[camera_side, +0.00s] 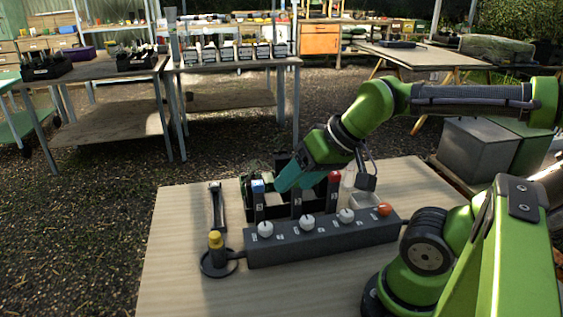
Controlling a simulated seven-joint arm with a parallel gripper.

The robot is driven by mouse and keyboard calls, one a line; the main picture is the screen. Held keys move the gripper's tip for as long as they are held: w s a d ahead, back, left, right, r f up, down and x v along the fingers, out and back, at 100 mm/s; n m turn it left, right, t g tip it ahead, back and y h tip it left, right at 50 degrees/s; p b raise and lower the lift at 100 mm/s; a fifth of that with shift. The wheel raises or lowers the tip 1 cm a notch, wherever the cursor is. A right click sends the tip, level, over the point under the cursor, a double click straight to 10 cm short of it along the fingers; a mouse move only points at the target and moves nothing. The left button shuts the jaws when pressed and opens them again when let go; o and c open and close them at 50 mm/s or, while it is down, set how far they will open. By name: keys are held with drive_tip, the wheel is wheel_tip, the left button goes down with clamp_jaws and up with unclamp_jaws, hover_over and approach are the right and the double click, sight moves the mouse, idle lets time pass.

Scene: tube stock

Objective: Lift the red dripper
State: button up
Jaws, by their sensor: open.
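The red dripper, a slim dark bottle with a red cap (335,176), stands upright at the back edge of a long grey block, right of centre. My gripper (294,184) comes down from the upper right, with teal jaws pointing down and left. It is open and sits between the red dripper and a blue-capped dripper (258,187), left of the red cap. I see no contact with the red dripper. The jaw tips are partly hidden among the things behind the block, so their exact height is unclear.
The grey block (325,241) carries white knobs and an orange knob (385,210). The wooden tabletop (175,275) is bare at front left.

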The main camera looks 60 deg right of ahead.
drive_tip(key=w+d+r+m+g+h, duration=0.1)
drive_tip(key=w+d+m+g+h, duration=0.2)
drive_tip(key=d, duration=0.8)
wheel_tip(320, 180, up, 4)
drive_tip(key=m+g+y, duration=0.1)
drive_tip(key=m+g, duration=0.1)
drive_tip(key=g, duration=0.2)
hover_over(335, 173)
drive_tip(key=f, duration=1.6)
drive_tip(key=shift+w+d+f, duration=0.15)
drive_tip(key=shift+d+f, duration=0.1)
drive_tip(key=shift+f, duration=0.05)
drive_tip(key=shift+c, duration=0.4)
drive_tip(key=c, duration=0.9)
drive_tip(key=shift+c, duration=0.2)
